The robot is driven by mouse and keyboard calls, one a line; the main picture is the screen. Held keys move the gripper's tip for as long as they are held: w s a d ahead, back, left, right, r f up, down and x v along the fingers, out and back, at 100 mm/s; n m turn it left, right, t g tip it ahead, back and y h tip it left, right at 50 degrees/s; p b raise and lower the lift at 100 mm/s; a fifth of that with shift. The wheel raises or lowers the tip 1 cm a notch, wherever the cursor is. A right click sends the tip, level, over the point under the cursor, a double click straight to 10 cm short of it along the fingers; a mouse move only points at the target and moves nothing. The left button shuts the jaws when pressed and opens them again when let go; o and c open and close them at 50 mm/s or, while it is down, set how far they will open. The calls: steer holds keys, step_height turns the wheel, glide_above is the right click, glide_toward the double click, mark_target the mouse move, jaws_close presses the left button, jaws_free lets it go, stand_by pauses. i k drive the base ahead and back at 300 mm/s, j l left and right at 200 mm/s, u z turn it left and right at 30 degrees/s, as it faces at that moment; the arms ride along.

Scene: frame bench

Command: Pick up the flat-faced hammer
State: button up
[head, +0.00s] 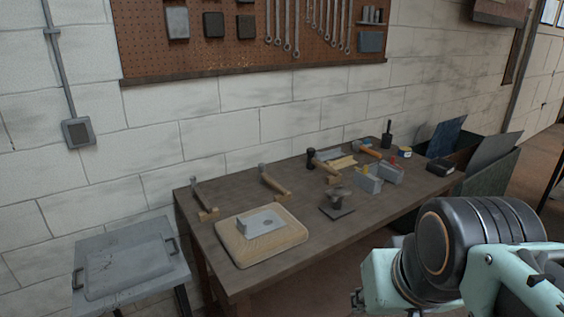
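Several hammer-like tools lie along the wall side of the brown workbench (225,262). A dark-shafted tool with a pale wooden part (204,203) lies at the left end. A grey-headed hammer with a wooden handle (277,184) lies right of it. A black-headed hammer with a wooden handle (324,167) lies farther right. An orange-handled tool (368,150) lies near the far end. I cannot tell from here which hammer is flat-faced. My arm shows at the lower right, well in front of the bench; my gripper's fingers are not visible.
A wooden board (292,238) with a metal plate (265,222) sits at the bench's near left, beside a small dark stake (337,203). Grey blocks (367,181) stand farther right. A grey stand (105,254) is left of the bench. A bin with sheets (490,160) is beyond it.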

mark_target(263, 177)
steer(key=i+u, duration=0.1)
steer(key=u, duration=0.25)
steer(key=i+l+u, duration=0.1)
steer(key=u, duration=0.2)
steer(key=l+u, duration=0.15)
steer(key=u, duration=0.2)
steer(key=i+l+u, duration=0.2)
steer(key=l, duration=0.15)
steer(key=i+l+u, duration=0.2)
steer(key=l, duration=0.15)
steer(key=i+l, duration=0.15)
steer(key=l, duration=0.25)
steer(key=i+l+u, duration=0.1)
steer(key=l, duration=0.3)
steer(key=k+l+z, duration=0.1)
steer(key=l, duration=0.35)
steer(key=k+l+z, duration=0.15)
steer(key=l, duration=0.25)
steer(key=i+j+u, duration=0.25)
steer(key=i+j, duration=0.15)
steer(key=i, duration=0.05)
